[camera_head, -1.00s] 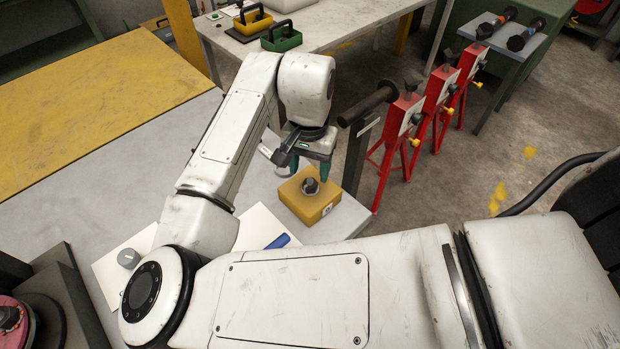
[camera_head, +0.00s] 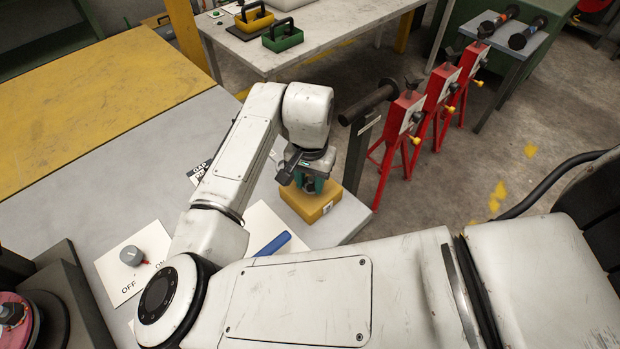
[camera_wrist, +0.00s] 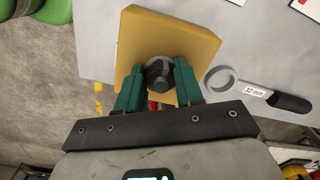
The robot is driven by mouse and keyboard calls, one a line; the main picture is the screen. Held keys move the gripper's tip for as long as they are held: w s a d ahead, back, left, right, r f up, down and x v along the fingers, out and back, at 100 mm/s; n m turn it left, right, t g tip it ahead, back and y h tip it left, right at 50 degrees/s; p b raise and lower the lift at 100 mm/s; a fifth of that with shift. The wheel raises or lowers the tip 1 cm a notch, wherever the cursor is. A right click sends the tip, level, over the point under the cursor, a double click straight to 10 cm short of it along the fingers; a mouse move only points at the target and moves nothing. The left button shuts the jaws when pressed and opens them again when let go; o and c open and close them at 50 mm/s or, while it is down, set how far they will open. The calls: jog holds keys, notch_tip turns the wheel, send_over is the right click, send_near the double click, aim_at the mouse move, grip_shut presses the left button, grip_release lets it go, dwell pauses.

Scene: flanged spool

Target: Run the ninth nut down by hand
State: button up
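A dark hex nut (camera_wrist: 158,72) sits on a yellow block (camera_wrist: 205,42) near the corner of the grey table. The block also shows in the head view (camera_head: 318,208), where my gripper (camera_head: 310,187) covers the nut. My gripper is low over the block, pointing down. In the wrist view its two green fingers (camera_wrist: 160,85) stand on either side of the nut, very close to it. I cannot tell whether they touch it. No flange or spool is recognisable in view.
A ring wrench (camera_wrist: 222,79) marked 32 mm lies beside the block. A blue-handled item (camera_head: 273,244) and a grey knob (camera_head: 131,256) with an OFF/ON plate are on the table. Red stands (camera_head: 398,127) and a dark post (camera_head: 358,150) stand beyond the table's edge.

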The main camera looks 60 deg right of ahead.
aim_at(309, 183)
jog(key=c, duration=0.6)
jog(key=shift+o, duration=0.2)
jog(key=shift+w+m+b, duration=0.15)
jog(key=shift+m+b, duration=0.2)
jog(key=shift+m, duration=1.85)
jog(key=o, duration=1)
jog(key=shift+o, duration=0.2)
notch_tip(309, 183, up, 11)
jog(key=shift+b, duration=0.4)
jog(key=shift+f, duration=0.1)
